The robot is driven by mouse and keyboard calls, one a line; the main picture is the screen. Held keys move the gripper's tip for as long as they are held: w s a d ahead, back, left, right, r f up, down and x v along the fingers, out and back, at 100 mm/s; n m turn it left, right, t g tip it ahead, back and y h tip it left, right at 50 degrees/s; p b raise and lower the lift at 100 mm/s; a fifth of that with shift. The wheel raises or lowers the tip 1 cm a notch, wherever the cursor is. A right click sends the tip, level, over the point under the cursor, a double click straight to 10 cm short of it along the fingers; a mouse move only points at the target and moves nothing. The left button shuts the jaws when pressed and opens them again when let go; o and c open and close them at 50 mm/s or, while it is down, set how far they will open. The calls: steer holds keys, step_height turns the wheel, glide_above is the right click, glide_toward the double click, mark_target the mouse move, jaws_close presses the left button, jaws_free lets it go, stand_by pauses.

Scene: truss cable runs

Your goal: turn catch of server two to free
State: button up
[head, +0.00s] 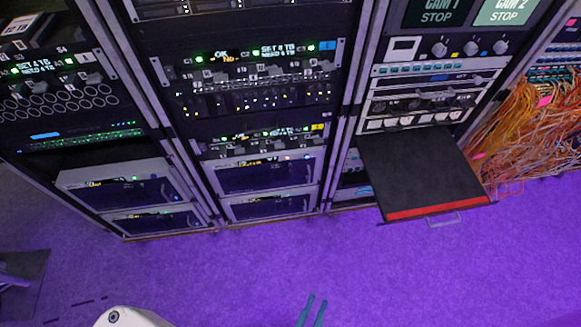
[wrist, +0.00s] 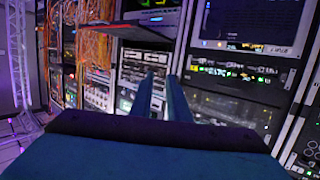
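In the head view, server boxes with dark fronts and small blue or green lights sit low in the left rack (head: 135,193) and low in the middle rack (head: 265,174). I cannot read which is server two, and its catch is too small to tell. My gripper (head: 313,311) shows at the bottom edge of the head view, over the purple floor, well apart from the racks. In the wrist view my gripper (wrist: 161,84) has two teal fingers with a gap between them. It is open and empty.
A dark pull-out shelf (head: 420,172) with a red front edge juts from the right rack. Loose orange cables (head: 525,130) hang to its right and also show in the wrist view (wrist: 93,50). The purple floor (head: 230,270) before the middle rack is clear.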

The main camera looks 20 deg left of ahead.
steer(key=shift+o, duration=0.4)
steer(key=w+a+f+n+t+y, duration=0.1)
steer(key=w+a+f+y, duration=0.1)
steer(key=w+f, duration=0.4)
steer(key=shift+w+f, duration=0.2)
steer(key=shift+f, duration=0.4)
steer(key=n+g+y, duration=0.1)
steer(key=n+y, duration=0.5)
steer(key=y, duration=0.2)
glide_toward(291, 171)
steer(key=shift+g, duration=0.3)
steer(key=x, duration=0.9)
steer(key=shift+r, duration=0.15)
steer(key=shift+d, duration=0.15)
jaws_close()
